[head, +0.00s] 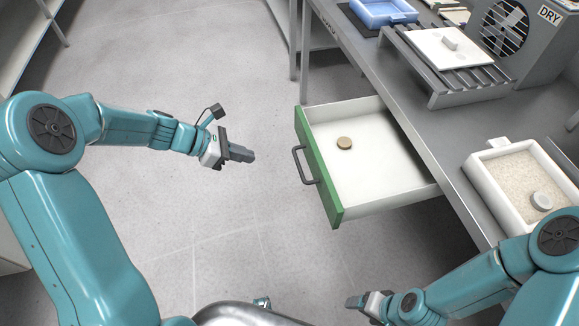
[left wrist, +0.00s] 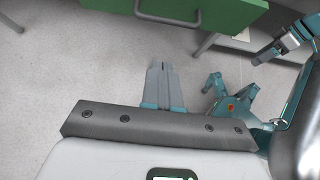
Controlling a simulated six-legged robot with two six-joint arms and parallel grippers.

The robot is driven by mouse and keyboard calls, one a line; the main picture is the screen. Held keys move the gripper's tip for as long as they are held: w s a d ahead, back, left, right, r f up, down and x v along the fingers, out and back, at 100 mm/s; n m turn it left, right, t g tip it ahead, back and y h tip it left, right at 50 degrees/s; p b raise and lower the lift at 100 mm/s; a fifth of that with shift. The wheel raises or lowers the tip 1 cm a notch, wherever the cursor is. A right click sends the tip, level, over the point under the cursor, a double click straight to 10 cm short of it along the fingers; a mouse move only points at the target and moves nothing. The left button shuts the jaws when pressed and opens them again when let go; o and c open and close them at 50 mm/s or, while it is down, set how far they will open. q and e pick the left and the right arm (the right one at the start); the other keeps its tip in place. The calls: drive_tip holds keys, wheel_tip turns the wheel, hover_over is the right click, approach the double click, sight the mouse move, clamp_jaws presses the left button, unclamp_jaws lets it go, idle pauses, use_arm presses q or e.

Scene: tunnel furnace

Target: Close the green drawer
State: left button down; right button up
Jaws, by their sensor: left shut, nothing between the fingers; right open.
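The drawer with the green front (head: 319,170) is pulled out from under the grey bench in the head view. Its dark handle (head: 304,165) faces left. A small round brown disc (head: 344,143) lies inside on the white floor. My left gripper (head: 251,156) is shut and empty, to the left of the handle and apart from it. In the left wrist view the green front (left wrist: 195,12) and handle (left wrist: 168,18) show at the top, beyond the shut fingers (left wrist: 162,68). My right gripper (head: 352,302) is open at the bottom, below the drawer and apart from it.
The bench (head: 420,130) carries a blue tray (head: 383,10), a rack with a white plate (head: 449,48), a grey DRY unit (head: 520,40) and a white tray of grains (head: 513,170) with a round grey piece. The floor left of the drawer is clear.

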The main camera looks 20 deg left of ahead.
use_arm(q)
drive_tip(key=w+r+x, duration=0.1)
drive_tip(key=x, duration=1)
drive_tip(key=shift+w+d+f+b, duration=0.15)
drive_tip(key=shift+d+f+b, duration=0.05)
drive_tip(key=shift+d+b, duration=0.2)
use_arm(e)
drive_tip(key=shift+f, duration=0.7)
use_arm(q)
drive_tip(key=shift+d, duration=0.1)
